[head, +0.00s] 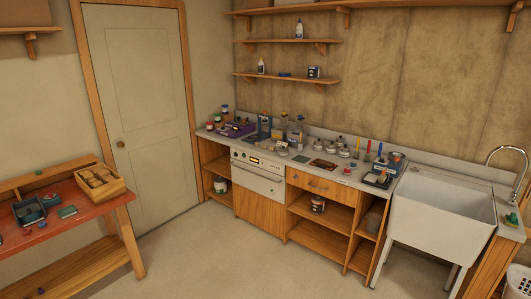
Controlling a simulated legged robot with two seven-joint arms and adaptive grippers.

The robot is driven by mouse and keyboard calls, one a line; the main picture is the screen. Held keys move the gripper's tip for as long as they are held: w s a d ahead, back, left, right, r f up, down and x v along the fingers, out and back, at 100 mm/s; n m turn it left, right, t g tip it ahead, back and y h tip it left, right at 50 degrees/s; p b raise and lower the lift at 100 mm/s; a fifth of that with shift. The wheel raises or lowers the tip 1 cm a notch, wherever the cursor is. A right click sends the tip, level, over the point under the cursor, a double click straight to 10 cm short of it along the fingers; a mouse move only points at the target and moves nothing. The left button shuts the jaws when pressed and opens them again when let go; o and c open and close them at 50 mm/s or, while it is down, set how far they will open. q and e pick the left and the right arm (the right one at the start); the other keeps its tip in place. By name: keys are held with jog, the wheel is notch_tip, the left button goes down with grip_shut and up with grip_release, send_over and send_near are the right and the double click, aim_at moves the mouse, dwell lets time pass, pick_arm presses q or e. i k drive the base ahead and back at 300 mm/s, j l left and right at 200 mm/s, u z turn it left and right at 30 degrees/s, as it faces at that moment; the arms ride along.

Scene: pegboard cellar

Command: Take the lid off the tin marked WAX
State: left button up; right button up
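Neither of my grippers shows in the head view. No label reading WAX can be made out at this distance, so I cannot tell which tin is the marked one. Several small pale tins or jars (343,152) stand on the middle of the long grey counter (222,139). A dark tin-like container with a pale band (317,206) stands on the open shelf under the drawer. Another dark container (314,72) sits on the lower wall shelf (290,79). Lids cannot be told apart clearly.
A white sink (440,215) with a tall tap stands right of the counter. A red-topped bench (85,212) at left holds a wooden box (101,183) and a dark blue container. A closed door (140,100) is at the back left. The floor (215,255) in the middle is clear.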

aim_at(283, 149)
jog(key=i, duration=2.75)
